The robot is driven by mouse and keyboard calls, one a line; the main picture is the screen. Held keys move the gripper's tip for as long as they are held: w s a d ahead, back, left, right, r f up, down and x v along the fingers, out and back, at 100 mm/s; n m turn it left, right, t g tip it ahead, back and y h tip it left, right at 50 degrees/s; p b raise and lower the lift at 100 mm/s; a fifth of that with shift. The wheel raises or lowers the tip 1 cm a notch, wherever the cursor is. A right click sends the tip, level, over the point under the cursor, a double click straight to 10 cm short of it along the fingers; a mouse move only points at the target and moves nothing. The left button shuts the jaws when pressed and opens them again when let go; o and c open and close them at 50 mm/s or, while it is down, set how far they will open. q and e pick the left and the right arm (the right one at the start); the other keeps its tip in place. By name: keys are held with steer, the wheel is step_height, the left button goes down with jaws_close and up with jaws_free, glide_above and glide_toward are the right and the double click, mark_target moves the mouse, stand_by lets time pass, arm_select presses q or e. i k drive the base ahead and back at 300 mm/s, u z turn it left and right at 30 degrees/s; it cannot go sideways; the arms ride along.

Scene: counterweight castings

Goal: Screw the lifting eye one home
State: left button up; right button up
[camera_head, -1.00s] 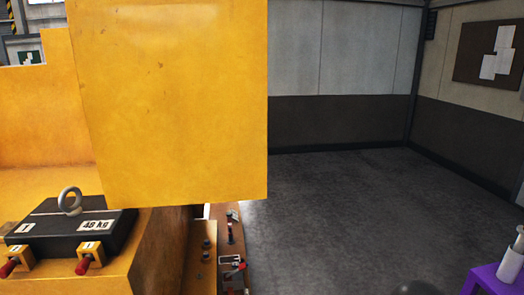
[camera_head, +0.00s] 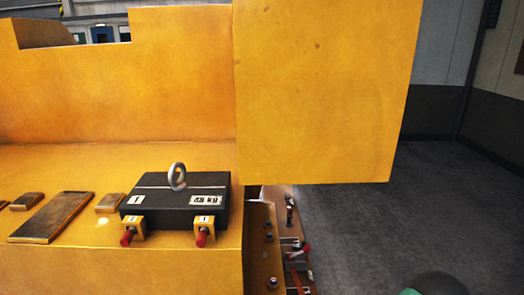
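The lifting eye (camera_head: 177,177) is a grey metal ring standing upright on top of the black counterweight casting (camera_head: 165,208). The casting carries a "1" label and a "48 kg" label and sits on a yellow ledge (camera_head: 60,156). How far the eye is threaded in cannot be told at this size. Two yellow brackets with red-tipped pins, the left one (camera_head: 131,230) and the right one (camera_head: 204,230), sit at the casting's front edge. Neither of my grippers shows in the head view.
A large yellow panel (camera_head: 325,85) hangs to the right of the casting. Flat rusty plates (camera_head: 52,217) lie on the ledge to its left. A brown shelf (camera_head: 265,255) with small hardware and a red-handled tool (camera_head: 300,250) is at lower right. Grey floor (camera_head: 430,215) lies open beyond.

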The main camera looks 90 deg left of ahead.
mark_target(179, 185)
steer(key=u, duration=0.3)
steer(key=k, duration=2.7)
steer(key=z, duration=0.15)
steer(key=i, duration=0.15)
steer(key=u, duration=2.25)
steer(key=i, duration=0.15)
steer(key=u, duration=0.95)
steer(key=i, duration=0.9)
steer(key=z, duration=0.1)
